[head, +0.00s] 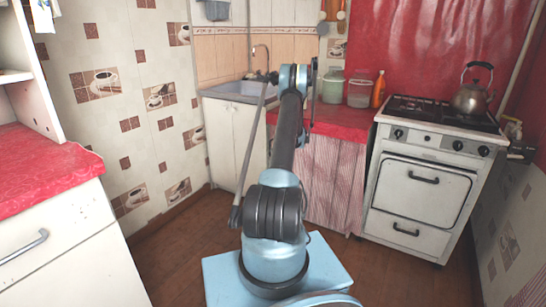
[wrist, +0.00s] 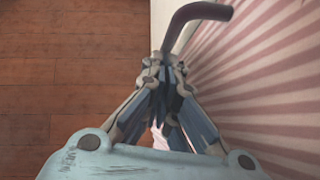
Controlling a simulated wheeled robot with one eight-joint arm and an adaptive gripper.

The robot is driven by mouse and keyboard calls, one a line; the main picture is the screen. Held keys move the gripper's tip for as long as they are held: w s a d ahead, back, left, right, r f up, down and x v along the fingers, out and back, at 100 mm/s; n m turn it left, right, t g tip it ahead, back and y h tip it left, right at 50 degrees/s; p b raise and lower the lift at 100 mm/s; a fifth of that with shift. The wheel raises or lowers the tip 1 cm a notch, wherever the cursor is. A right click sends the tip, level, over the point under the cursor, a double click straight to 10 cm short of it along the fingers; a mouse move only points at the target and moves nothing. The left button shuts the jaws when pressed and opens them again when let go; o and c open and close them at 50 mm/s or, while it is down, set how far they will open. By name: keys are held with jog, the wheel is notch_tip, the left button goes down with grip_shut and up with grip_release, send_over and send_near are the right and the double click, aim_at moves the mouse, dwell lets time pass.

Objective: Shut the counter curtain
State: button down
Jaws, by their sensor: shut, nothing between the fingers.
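The counter curtain (head: 333,186) is pink and white striped cloth hanging under the red counter, between the sink cabinet and the stove. Its folds show up to the stove side; my arm hides part of its left side. In the wrist view the curtain (wrist: 275,75) fills the right side. My gripper (wrist: 167,66) is shut and empty, with its fingers pointing up the picture just left of the stripes. I cannot tell whether it touches the cloth. In the head view my arm hides the gripper.
A dark bent bar (wrist: 196,16) stands just beyond my fingertips. The white sink cabinet (head: 232,140) is left of the curtain, and the white stove (head: 420,188) with a kettle (head: 473,94) is right. Jars and an orange bottle (head: 378,89) stand on the red counter (head: 345,124). Brown floor is clear.

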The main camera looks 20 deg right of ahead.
jog(key=shift+w+a, duration=0.75)
jog(key=shift+w, duration=0.05)
jog(key=shift+a, duration=0.1)
